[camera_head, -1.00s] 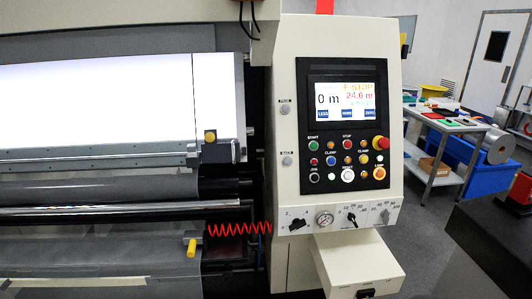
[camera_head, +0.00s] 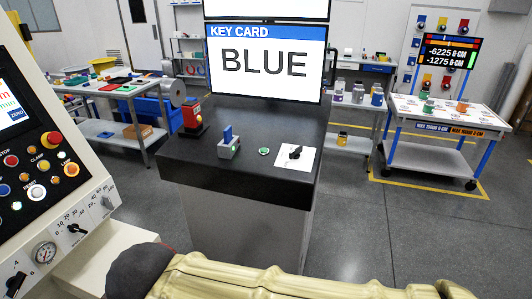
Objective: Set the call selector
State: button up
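A black rotary knob (camera_head: 295,152) sits on a white plate (camera_head: 291,164) at the right of a dark pedestal top (camera_head: 264,176). Its markings are too small to read, so I cannot tell its setting or whether it is the call selector. Other black rotary knobs are on the machine panel at the left, including one by the letter A (camera_head: 15,284) and one on a numbered scale (camera_head: 76,228). My tan arm crosses the bottom of the view. My gripper is not in view.
On the pedestal are a grey block with a blue piece (camera_head: 228,143), a green button (camera_head: 264,151) and a red device (camera_head: 192,113). A screen (camera_head: 265,64) behind reads KEY CARD BLUE. A cart (camera_head: 436,156) stands right; the floor between is clear.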

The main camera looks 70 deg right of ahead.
aim_at(295, 155)
jog(key=z, duration=0.5)
jog(key=l+z, duration=0.15)
jog(key=z, duration=0.85)
jog(key=l+z, duration=0.15)
jog(key=z, duration=0.85)
